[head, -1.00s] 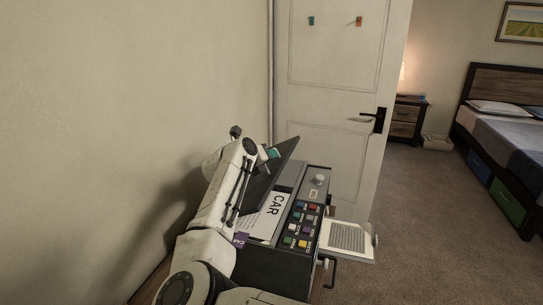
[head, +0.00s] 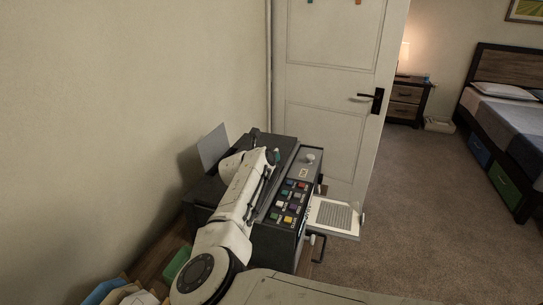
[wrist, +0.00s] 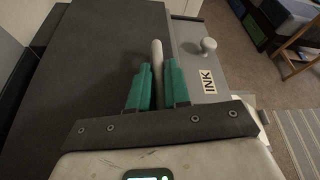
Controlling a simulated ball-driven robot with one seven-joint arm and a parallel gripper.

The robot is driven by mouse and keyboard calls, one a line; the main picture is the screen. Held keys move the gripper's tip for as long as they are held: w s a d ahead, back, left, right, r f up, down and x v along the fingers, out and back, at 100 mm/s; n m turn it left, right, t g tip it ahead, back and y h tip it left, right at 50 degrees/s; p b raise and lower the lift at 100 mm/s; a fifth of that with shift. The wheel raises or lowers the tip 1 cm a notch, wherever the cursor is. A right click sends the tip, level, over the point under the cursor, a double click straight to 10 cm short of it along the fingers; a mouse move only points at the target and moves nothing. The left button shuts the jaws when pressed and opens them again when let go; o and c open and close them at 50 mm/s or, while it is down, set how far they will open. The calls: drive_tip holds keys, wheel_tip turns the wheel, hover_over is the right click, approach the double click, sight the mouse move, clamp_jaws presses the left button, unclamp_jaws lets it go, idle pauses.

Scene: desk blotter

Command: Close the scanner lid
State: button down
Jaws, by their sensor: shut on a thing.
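The scanner lid (wrist: 95,70) is a dark grey flat panel. In the head view its visible part (head: 285,147) lies down on the machine, flat or nearly so; my arm hides much of it. In the wrist view, the teal fingers of my gripper (wrist: 157,84) are shut on a pale rod-like lid handle (wrist: 157,58) near the lid's edge. My gripper (head: 276,157) is mostly hidden by my arm in the head view. Any thin gap under the lid is too small to tell.
A control panel with coloured buttons (head: 290,203) and a pale knob (wrist: 209,45) by an INK label (wrist: 208,82) lies beside the lid. A paper tray (head: 335,217) sticks out at right. A door (head: 325,110) stands behind; colourful papers (head: 125,292) lie at lower left.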

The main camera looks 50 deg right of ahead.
drive_tip(key=shift+s+f, duration=0.1)
drive_tip(key=shift+f, duration=0.15)
drive_tip(key=c, duration=1.2)
unclamp_jaws()
drive_tip(key=shift+r, duration=0.1)
drive_tip(key=shift+o, duration=0.2)
drive_tip(key=v, duration=1)
drive_tip(key=shift+a+r, duration=0.1)
drive_tip(key=shift+a, duration=0.3)
